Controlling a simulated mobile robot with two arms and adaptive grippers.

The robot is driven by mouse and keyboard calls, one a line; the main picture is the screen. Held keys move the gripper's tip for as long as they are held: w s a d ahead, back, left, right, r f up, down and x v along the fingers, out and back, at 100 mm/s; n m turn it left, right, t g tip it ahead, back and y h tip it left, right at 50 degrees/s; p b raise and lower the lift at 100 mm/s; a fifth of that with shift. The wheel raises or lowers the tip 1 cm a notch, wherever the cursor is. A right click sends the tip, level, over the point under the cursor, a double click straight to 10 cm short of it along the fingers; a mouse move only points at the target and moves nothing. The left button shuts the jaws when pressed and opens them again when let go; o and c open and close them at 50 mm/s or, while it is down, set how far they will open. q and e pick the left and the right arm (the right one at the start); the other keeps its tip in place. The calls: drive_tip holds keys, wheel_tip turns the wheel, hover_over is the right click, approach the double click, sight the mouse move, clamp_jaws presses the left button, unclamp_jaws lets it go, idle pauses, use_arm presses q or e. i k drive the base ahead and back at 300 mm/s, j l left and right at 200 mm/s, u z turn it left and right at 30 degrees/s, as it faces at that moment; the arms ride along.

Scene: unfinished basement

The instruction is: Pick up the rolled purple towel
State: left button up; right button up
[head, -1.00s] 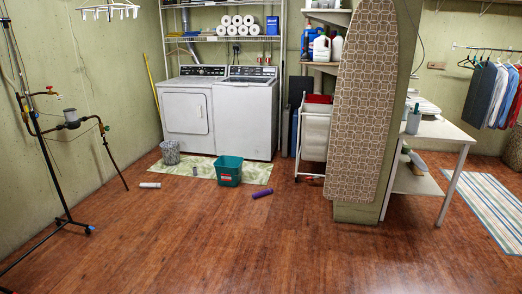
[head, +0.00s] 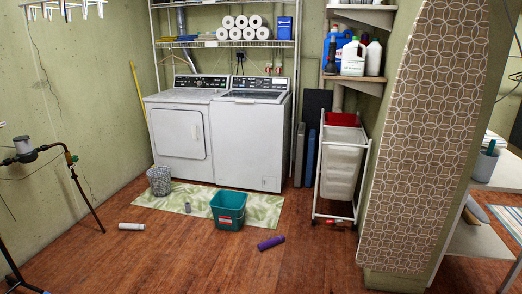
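The rolled purple towel (head: 271,243) lies on the wooden floor in the head view, right of a teal bin. It is a small purple cylinder lying on its side, apart from the bin. Neither of my grippers is in view.
The teal bin (head: 228,210) stands on a green patterned mat (head: 183,200) before the washer (head: 251,140) and dryer (head: 181,138). A white roll (head: 131,227) lies on the floor to the left. A hamper cart (head: 341,165) and ironing board (head: 425,140) stand right. The front floor is clear.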

sight(269, 243)
drive_tip(key=i, duration=2.2)
drive_tip(key=i+z, duration=0.15)
drive_tip(key=i, duration=0.35)
drive_tip(key=i+j+z, duration=0.15)
drive_tip(key=i, duration=0.4)
drive_tip(key=i+j+z, duration=0.2)
drive_tip(key=i, duration=0.3)
